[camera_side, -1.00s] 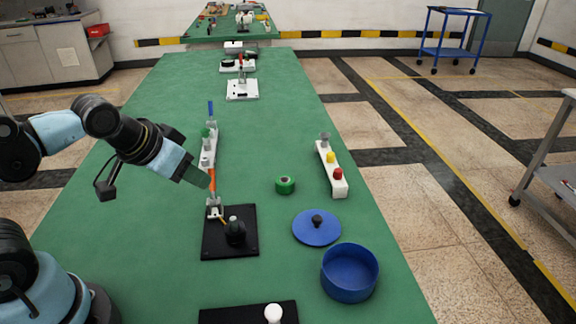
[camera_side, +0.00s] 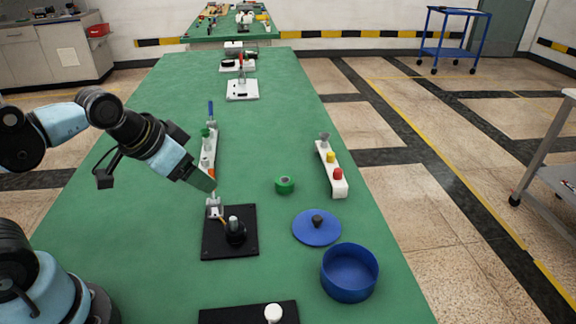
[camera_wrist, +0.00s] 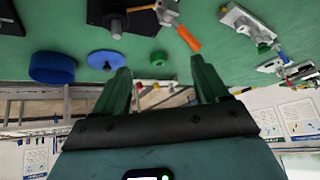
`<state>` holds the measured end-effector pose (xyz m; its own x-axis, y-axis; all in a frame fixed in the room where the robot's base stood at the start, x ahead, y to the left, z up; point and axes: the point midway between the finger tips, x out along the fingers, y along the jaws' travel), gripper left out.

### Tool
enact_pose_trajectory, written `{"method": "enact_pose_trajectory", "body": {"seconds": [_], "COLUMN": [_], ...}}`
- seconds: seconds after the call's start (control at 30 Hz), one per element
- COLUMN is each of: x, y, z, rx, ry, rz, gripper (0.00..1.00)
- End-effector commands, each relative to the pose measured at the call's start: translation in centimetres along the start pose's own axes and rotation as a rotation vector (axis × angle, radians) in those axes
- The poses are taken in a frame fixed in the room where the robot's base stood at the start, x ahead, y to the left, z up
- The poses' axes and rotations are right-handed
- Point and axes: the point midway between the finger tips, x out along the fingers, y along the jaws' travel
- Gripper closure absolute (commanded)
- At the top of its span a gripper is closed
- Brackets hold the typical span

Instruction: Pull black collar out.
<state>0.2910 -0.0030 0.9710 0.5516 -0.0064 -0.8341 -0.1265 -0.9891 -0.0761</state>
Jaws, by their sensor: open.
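The black collar (camera_side: 235,236) sits around a pale-topped upright post (camera_side: 233,223) on a square black plate (camera_side: 215,245). In the wrist view the plate (camera_wrist: 95,12) and the post with its black collar (camera_wrist: 116,24) show at the top edge. A toggle clamp (camera_side: 214,208) with an orange handle (camera_wrist: 188,39) is fixed at the plate's far left edge. My gripper (camera_side: 212,184) is open and empty, above and behind the collar, over the clamp. It hides most of the orange handle in the side view. Its two green fingers (camera_wrist: 162,85) are spread in the wrist view.
A blue lid (camera_side: 316,229), a blue round container (camera_side: 349,275) and a green ring (camera_side: 285,185) stand right of the plate. White racks (camera_side: 333,175) stand at right and behind the gripper. Another black plate (camera_side: 225,313) with a white knob lies in front.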

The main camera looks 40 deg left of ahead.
Motion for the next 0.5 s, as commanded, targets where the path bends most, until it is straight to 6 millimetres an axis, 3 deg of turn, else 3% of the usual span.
{"method": "enact_pose_trajectory", "body": {"seconds": [0.5], "x": [0.4], "y": [2.9], "z": [-2.2], "rx": [1.269], "ry": [-0.222], "rz": [0.260], "gripper": [0.26]}}
